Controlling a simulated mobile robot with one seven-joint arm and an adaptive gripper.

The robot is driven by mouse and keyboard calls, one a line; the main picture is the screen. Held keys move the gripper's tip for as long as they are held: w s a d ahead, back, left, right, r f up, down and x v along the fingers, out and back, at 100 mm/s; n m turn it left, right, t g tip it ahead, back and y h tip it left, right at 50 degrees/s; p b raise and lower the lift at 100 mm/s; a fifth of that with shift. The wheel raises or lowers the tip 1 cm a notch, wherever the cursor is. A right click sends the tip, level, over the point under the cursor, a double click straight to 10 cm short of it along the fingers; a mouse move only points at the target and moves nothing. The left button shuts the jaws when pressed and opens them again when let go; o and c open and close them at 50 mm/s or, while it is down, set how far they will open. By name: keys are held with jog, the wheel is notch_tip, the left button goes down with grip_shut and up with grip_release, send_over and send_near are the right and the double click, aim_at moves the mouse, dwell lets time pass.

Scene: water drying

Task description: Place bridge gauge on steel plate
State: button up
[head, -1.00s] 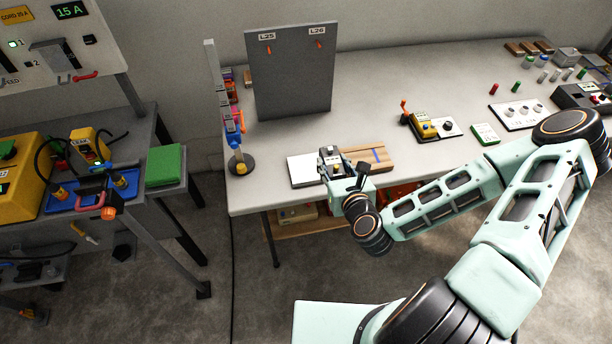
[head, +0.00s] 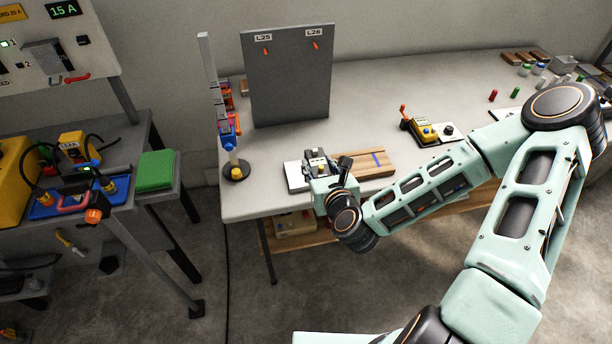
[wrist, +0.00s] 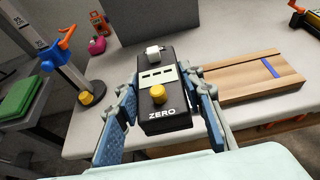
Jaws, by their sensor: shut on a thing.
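The bridge gauge (wrist: 160,92) is a black box with a yellow knob, a small display and the word ZERO; it fills the middle of the wrist view. My gripper (wrist: 163,112) is shut on it, with blue-padded fingers along its two sides. In the head view, the gauge (head: 317,161) sits in my gripper (head: 321,170) over the right part of the pale steel plate (head: 293,177). The plate's left part shows; the rest is hidden by gauge and gripper. I cannot tell whether the gauge touches the plate.
A wooden board with a blue stripe (head: 360,163) lies just right of the gripper. A grey upright panel (head: 288,75) stands behind. A post on a round black base (head: 236,171) stands left of the plate. A yellow device (head: 421,130) is farther right.

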aim_at(312, 159)
jog(key=shift+f+b+x, duration=0.25)
jog(key=shift+b+x, duration=1.15)
jog(key=shift+b, duration=0.9)
jog(key=shift+w+a+p, duration=0.45)
jog(key=shift+w+a, duration=0.05)
jog(key=shift+w, duration=0.2)
jog(key=w+f, duration=0.1)
jog(key=f, duration=0.1)
jog(key=w+a+f, duration=0.1)
jog(key=w+f, duration=0.1)
jog(key=w+a+f, duration=0.1)
jog(key=f, duration=0.1)
jog(key=shift+w, duration=0.35)
jog(key=shift+w+f+b, duration=0.1)
jog(key=shift+f+b, duration=0.3)
jog(key=shift+f, duration=1.25)
jog(key=shift+f, duration=0.2)
jog(key=o, duration=1.3)
jog(key=shift+o, duration=0.2)
